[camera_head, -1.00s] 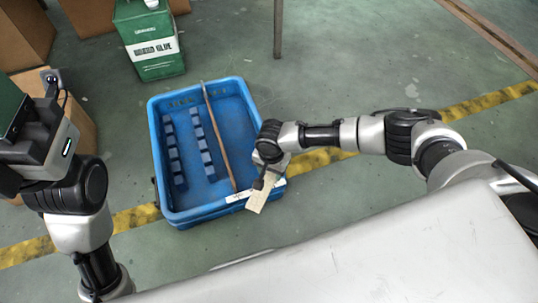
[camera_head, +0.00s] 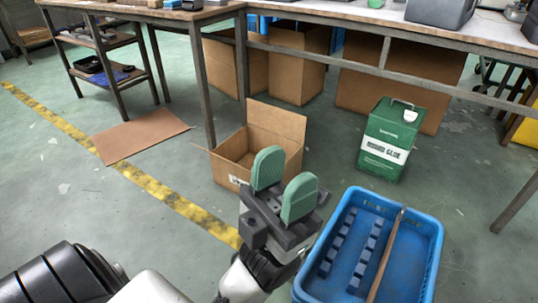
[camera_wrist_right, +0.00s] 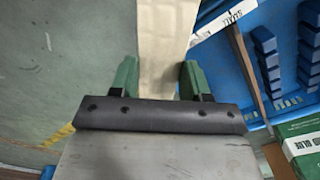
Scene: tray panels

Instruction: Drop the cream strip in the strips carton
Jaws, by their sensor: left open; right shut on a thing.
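The cream strip (camera_wrist_right: 163,38) shows in the right wrist view, running up out of the picture from between the green fingers of my right gripper (camera_wrist_right: 158,80). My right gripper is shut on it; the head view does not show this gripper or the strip. An open cardboard carton (camera_head: 228,170) stands on the floor in the head view, flaps up, with a small label too small to read. My left gripper (camera_head: 284,183), with green pads, is open and empty, in front of the carton's right side and hiding part of it.
A blue crate (camera_head: 432,240) with dark blocks and a wooden stick stands at right; its wall (camera_wrist_right: 212,62) also shows in the wrist view. A green glue tin (camera_head: 390,138) stands behind it. Flattened cardboard (camera_head: 140,135) lies left. A workbench (camera_head: 330,30) and boxes stand behind.

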